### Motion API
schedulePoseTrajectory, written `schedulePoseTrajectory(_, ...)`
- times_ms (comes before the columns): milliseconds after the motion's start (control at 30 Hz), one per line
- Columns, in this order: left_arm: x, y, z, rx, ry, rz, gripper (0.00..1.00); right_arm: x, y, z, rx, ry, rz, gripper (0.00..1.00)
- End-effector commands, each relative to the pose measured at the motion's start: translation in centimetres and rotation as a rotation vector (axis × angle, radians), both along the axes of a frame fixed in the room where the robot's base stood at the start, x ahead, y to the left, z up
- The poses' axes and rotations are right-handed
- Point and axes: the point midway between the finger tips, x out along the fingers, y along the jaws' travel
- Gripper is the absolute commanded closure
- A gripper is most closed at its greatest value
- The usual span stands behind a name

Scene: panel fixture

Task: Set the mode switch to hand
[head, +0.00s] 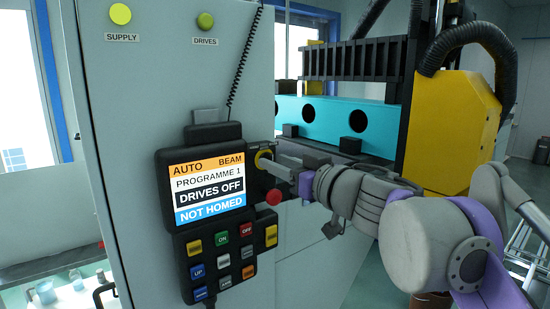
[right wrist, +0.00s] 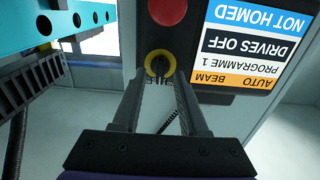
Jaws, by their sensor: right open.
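The mode switch (head: 263,158) is a dark knob with a yellow ring on the right side of the black pendant, beside its screen. It shows more clearly in the right wrist view (right wrist: 160,64), where the picture is upside down. The pendant screen (head: 207,187) reads AUTO, BEAM, PROGRAMME 1, DRIVES OFF and NOT HOMED. My right gripper (head: 276,163) is open at the switch. In the right wrist view its two fingers (right wrist: 159,80) point at the switch, one on each side; I cannot tell whether they touch it. My left gripper is not in view.
A red button (head: 273,196) sits just below the switch, close to my right gripper. Coloured keys (head: 222,239) fill the lower pendant. The grey cabinet (head: 140,110) carries SUPPLY (head: 120,14) and DRIVES (head: 205,20) lamps. A turquoise beam (head: 330,122) and yellow machine housing (head: 455,125) stand behind my arm.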

Motion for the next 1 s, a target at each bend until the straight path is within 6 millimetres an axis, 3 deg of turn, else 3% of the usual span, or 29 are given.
schedulePoseTrajectory(133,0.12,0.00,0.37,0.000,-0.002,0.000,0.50,1.00,0.72,0.03,0.000,0.000,-0.001,0.57)
schedulePoseTrajectory(433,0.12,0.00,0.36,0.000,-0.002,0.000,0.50,1.22,0.87,-0.07,0.000,0.000,-0.001,0.57)
schedulePoseTrajectory(467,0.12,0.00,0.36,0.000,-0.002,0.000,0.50,1.22,0.87,-0.07,0.000,0.000,-0.001,0.59)
schedulePoseTrajectory(700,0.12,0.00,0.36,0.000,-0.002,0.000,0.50,1.20,0.85,-0.06,0.000,0.000,-0.001,1.00)
schedulePoseTrajectory(1000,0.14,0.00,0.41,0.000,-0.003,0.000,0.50,1.20,0.85,-0.04,-0.011,-0.008,-0.001,1.00)
